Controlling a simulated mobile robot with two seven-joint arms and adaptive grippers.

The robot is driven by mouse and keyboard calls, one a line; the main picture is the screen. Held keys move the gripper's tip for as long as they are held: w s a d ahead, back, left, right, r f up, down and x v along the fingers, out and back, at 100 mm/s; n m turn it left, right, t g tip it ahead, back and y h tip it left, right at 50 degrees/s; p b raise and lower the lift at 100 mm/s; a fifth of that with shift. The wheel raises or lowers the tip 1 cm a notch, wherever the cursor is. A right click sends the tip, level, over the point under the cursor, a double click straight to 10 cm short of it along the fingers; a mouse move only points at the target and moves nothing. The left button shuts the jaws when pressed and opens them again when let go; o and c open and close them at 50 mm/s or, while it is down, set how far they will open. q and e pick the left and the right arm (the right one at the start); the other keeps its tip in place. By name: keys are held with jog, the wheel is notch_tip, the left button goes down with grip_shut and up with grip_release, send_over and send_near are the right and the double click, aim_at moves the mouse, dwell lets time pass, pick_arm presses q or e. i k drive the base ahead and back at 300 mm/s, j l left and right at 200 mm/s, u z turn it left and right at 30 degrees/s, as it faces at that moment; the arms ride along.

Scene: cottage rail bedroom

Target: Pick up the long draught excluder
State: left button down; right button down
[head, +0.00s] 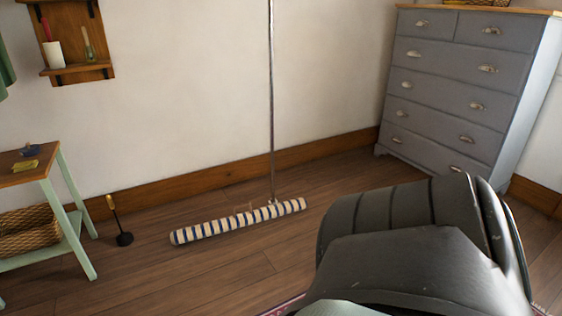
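The long draught excluder (238,221) is a striped roll in cream and dark blue. It lies on the wooden floor near the back wall, slanting slightly up to the right. The thin base of a tall metal pole stands at or just behind its right part; I cannot tell if they touch. A large dark grey rounded part, which looks like my own arm, fills the lower right, apart from the roll in the picture. Neither gripper's fingers show.
A grey chest of drawers (446,100) stands at the right. A green-legged table (64,218) with a wicker basket (28,232) is at the left. A small dark brush-like item (122,238) stands beside it. The floor (215,278) before the roll is clear.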

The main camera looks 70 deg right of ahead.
aim_at(191, 234)
jog(key=z, duration=1.8)
jog(key=i+l, duration=0.15)
jog(key=i, duration=0.25)
jog(key=i+l, duration=0.1)
jog(key=i, duration=0.3)
jog(key=i+l, duration=0.15)
jog(key=i, duration=0.25)
